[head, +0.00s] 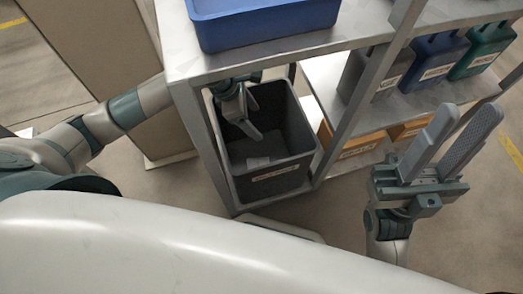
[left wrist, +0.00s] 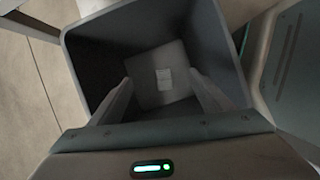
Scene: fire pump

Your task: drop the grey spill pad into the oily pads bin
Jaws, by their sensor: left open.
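The dark grey bin (head: 305,118) with a label on its front stands under the left end of the metal shelf; it fills much of the left wrist view (left wrist: 90,45). My left gripper (head: 243,122) reaches into the bin's mouth from the far side, its fingers apart and empty. The grey spill pad (left wrist: 150,92), a square with a pale label, lies inside the bin below the fingers. In the head view the pad (head: 258,162) is dark, with mainly its pale label clear. My right gripper (head: 464,116) is open and empty at the right, away from the bin.
A blue tray (head: 265,28) sits on the shelf top (head: 185,60) above the bin. Grey, blue and green containers (head: 437,58) stand on the right shelf, with orange boxes (head: 360,145) below. Shelf posts (head: 345,130) flank the bin closely.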

